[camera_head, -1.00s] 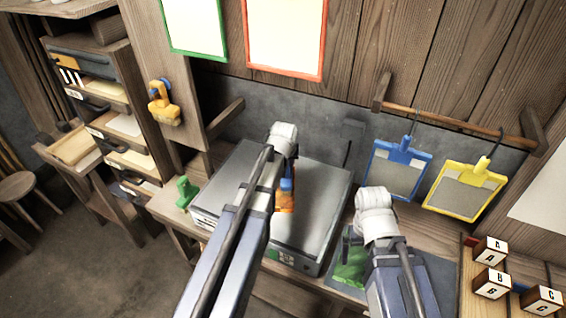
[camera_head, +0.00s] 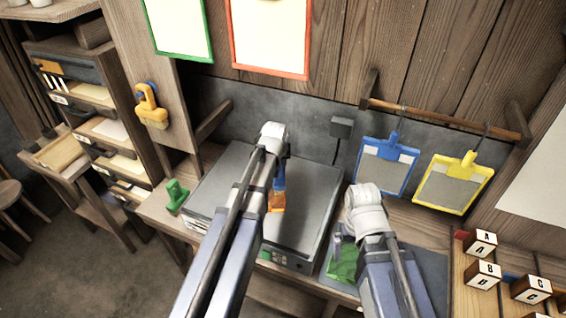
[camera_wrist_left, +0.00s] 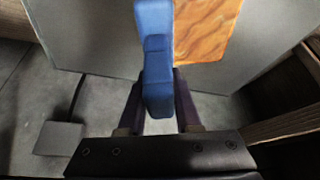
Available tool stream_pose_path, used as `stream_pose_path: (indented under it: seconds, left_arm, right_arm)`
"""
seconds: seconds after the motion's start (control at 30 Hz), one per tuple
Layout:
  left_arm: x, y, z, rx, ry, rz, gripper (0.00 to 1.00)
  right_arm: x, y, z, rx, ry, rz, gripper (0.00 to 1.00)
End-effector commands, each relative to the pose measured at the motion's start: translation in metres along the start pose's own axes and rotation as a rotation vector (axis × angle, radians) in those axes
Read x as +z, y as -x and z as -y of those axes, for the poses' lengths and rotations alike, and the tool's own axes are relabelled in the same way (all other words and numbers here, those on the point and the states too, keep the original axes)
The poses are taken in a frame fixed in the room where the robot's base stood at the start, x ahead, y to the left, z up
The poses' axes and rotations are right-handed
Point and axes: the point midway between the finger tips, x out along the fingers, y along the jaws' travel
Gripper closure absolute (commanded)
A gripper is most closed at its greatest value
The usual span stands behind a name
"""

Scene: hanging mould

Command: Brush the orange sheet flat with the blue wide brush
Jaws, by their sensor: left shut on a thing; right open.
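My left gripper (camera_wrist_left: 160,108) is shut on the handle of the blue wide brush (camera_wrist_left: 155,60). In the head view, my left arm reaches over the grey flat-topped box, and the blue brush (camera_head: 280,177) shows below its wrist. The orange sheet (camera_head: 276,203) is on the box top, partly hidden by my arm. In the left wrist view, the orange sheet (camera_wrist_left: 207,30) has a wavy pattern and lies just beyond the brush. The brush's bristle end is out of view, so contact is unclear. My right gripper (camera_head: 341,243) is open, low over a green sheet (camera_head: 342,265), and partly hidden.
Blue (camera_head: 387,165) and yellow (camera_head: 453,183) framed screens hang from a rod. Lettered blocks (camera_head: 481,243) stand at right.

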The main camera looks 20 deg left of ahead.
Motion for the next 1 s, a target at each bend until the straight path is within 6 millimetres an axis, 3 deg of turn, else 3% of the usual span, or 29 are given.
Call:
stream_pose_path:
  seconds: [0.13, 0.47, 1.0]
  left_arm:
    - [0.001, -0.001, 0.014, -0.004, 0.001, 0.001, 1.00]
    - [0.001, -0.001, 0.022, -0.006, -0.001, 0.002, 1.00]
    - [0.000, 0.001, 0.055, -0.004, 0.000, 0.001, 1.00]
  right_arm:
    - [0.000, -0.002, 0.000, 0.000, 0.000, 0.000, 0.00]
    - [0.000, -0.002, 0.000, 0.000, 0.000, 0.000, 0.00]
    - [0.000, 0.000, 0.000, 0.000, 0.000, 0.000, 0.00]
